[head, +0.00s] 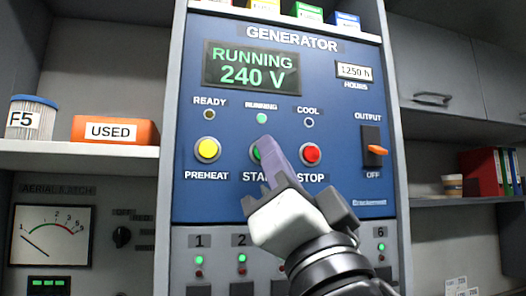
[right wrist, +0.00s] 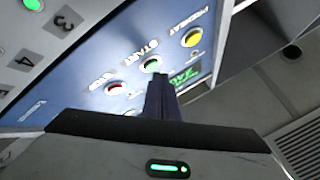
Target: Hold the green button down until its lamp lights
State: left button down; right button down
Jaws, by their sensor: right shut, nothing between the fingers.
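The green button (head: 256,153), labelled START, is on the blue generator panel (head: 345,190) and is partly hidden behind my right gripper. It also shows in the right wrist view (right wrist: 152,66), just beyond the fingertips. My right gripper (head: 266,143) is shut and empty, its tips at or just in front of the button's right side; I cannot tell whether they touch it. The RUNNING lamp (head: 262,118) above the button glows green. The display (head: 251,66) reads RUNNING 240 V. My left gripper is out of view.
The yellow PREHEAT button (head: 207,150) is left of the green one, and the red STOP button (head: 310,153) is close on its right. An orange OUTPUT switch (head: 376,150) is further right. The READY (head: 209,114) and COOL (head: 309,122) lamps are dark.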

jog(key=shift+s+d, duration=0.1)
jog(key=shift+s, duration=0.2)
jog(key=s, duration=0.2)
jog(key=s+d, duration=0.1)
jog(key=s, duration=0.1)
jog(key=shift+s+d, duration=0.2)
jog(key=shift+s, duration=0.1)
dwell(0.6)
